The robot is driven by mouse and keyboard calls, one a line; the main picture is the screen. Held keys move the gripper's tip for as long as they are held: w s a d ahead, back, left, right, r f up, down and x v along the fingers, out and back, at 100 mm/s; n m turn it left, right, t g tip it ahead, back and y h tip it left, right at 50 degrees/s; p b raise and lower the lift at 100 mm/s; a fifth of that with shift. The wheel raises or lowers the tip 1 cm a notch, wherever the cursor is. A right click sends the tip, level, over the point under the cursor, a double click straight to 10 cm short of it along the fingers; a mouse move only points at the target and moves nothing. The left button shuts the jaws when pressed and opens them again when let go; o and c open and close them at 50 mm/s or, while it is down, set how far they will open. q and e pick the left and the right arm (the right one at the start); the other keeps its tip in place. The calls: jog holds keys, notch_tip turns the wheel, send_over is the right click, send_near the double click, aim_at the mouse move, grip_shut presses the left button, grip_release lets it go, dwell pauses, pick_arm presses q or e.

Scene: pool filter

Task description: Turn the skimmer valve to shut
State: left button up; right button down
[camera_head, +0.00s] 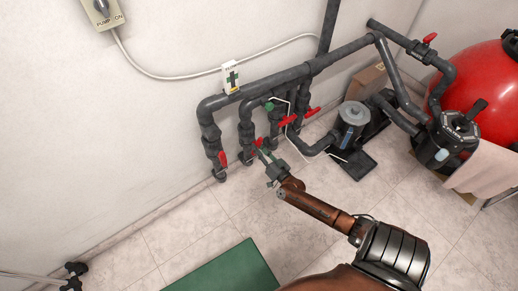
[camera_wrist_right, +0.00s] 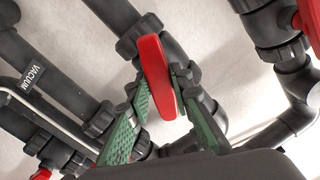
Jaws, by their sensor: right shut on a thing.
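My right gripper (camera_head: 267,157) reaches the row of grey valves along the wall, and its green fingers are shut on a red valve handle (camera_head: 259,142). In the right wrist view the handle (camera_wrist_right: 158,75) stands between the two green fingers (camera_wrist_right: 165,95), in front of a dark grey pipe with a valve body (camera_wrist_right: 140,35). The handle lies at an angle to that pipe. No label shows on this valve, so I cannot tell from the frames that it is the skimmer one. A neighbouring pipe at left carries a VACUUM label (camera_wrist_right: 33,76). My left gripper is not in view.
Other red handles sit close by, at left (camera_head: 222,158) and right (camera_head: 288,120). A pump (camera_head: 352,118), a filter valve head (camera_head: 455,135) and a red tank (camera_head: 485,85) stand at right.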

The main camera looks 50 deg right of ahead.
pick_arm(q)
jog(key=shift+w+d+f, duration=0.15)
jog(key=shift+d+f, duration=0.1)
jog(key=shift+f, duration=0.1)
pick_arm(e)
jog(key=shift+m, duration=6.3)
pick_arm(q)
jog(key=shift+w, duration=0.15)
pick_arm(e)
jog(key=c, duration=1.7)
grip_release()
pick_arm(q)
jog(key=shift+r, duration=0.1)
pick_arm(e)
jog(key=shift+r, duration=0.1)
